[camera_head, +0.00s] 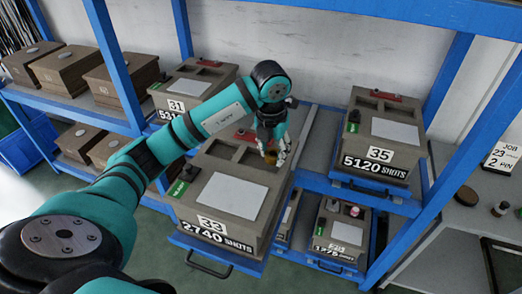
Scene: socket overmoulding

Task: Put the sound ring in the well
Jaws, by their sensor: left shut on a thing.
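My left gripper (273,152) points down over the back right corner of the brown box marked 33 (248,232). It is shut on a small golden-brown piece (271,158), which looks like the ring, mostly hidden by the fingers. Box 33 has two dark recesses at its back: a left well (223,148) and a right well (252,159), the latter just left of the gripper. I cannot tell whether the ring is above the right well's edge or partly inside it. My right gripper is out of view.
Box 33 sits on a pulled-out blue drawer (215,262). Box 35 (370,181) stands to the right and box 31 (168,102) behind my arm. Blue shelf posts (445,72) rise nearby. A bench (470,220) with small round pieces (466,196) is at the right.

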